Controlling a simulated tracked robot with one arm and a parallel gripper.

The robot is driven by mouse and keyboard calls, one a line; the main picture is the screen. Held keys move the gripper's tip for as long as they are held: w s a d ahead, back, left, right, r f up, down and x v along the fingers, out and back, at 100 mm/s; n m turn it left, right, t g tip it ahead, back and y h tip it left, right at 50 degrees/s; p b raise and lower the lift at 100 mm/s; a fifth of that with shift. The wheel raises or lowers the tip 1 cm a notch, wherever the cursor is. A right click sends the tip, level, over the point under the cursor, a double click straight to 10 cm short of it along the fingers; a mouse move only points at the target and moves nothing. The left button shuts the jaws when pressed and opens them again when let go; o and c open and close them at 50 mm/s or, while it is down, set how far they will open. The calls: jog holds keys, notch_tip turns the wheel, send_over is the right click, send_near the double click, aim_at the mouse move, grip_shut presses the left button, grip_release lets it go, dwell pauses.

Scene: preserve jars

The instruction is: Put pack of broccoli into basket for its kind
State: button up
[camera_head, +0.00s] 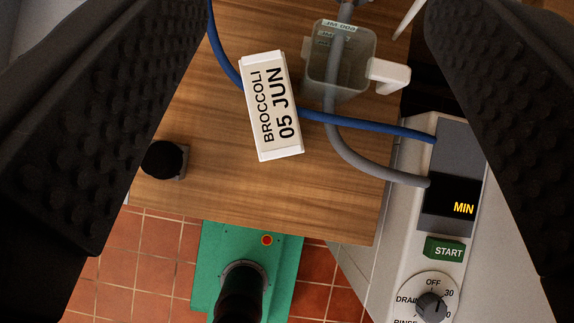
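The pack of broccoli (272,106) is a white block with "BROCCOLI 05 JUN" printed on its upper face. It lies on the wooden tabletop (220,180), tilted slightly, beside a blue cable. My gripper (320,120) is open, with its two dark studded fingers at the left and right edges of the picture. The pack is seen between the fingers, and nothing is held. I see no basket in this view.
A clear measuring jug (352,87) with a white handle stands right of the pack, with a grey hose (345,145) over it. The blue cable (370,127) crosses the table. A dark knob (163,159) is at left. A white machine (395,250) stands at right.

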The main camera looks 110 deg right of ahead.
notch_tip(320, 180, down, 10)
jog(key=w+n+g+p, duration=0.1)
jog(key=g+p, duration=0.1)
jog(key=g, duration=0.1)
jog(key=n+g+y+p, duration=0.1)
jog(key=g+p, duration=0.1)
jog(key=g, duration=0.1)
send_near(274, 109)
jog(key=shift+w+f, duration=0.1)
jog(key=shift+f, duration=0.05)
jog(key=x, duration=0.8)
jog(key=shift+w+a+f+p, duration=0.1)
jog(key=shift+f+p, duration=0.25)
jog(key=shift+f, duration=0.05)
jog(key=shift+s+p+x, duration=0.2)
jog(key=shift+s+x, duration=0.05)
jog(key=shift+x, duration=1)
jog(key=shift+s+p+x, duration=0.15)
jog(key=shift+s+x, duration=0.05)
jog(key=shift+x, duration=1)
jog(key=shift+f, duration=0.2)
jog(key=c, duration=1)
jog(key=shift+c, duration=0.2)
jog(key=shift+r, duration=0.1)
